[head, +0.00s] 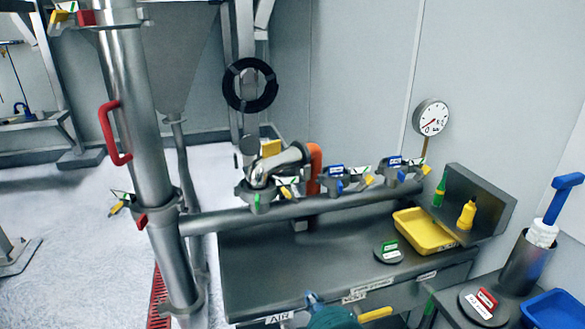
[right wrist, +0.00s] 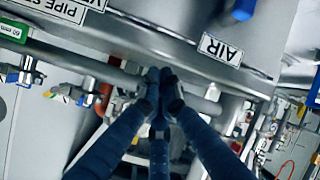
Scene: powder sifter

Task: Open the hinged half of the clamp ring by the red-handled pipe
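The pipe with the red handle (head: 113,133) is the tall steel pipe (head: 152,165) at the left of the head view. A clamp ring (head: 160,211) sits around it below the handle, with a yellow-ended lever (head: 117,207) on its left and a red tab (head: 141,220) in front. I cannot tell whether its hinged half is open. Another clamp (head: 85,17) sits near the pipe's top. My right gripper (head: 313,298) is low at the bench's front edge, far from the ring. In the right wrist view its dark blue fingers (right wrist: 161,76) meet at the tips, with nothing visible between them. My left gripper is not in view.
The steel bench (head: 270,265) carries a yellow tray (head: 425,232) and a dark disc (head: 389,252). A horizontal pipe (head: 215,222) with several clamps runs above it. A blue-handled brush (head: 557,200) stands in a cup (head: 523,268) at the right. The floor left of the tall pipe is mostly clear.

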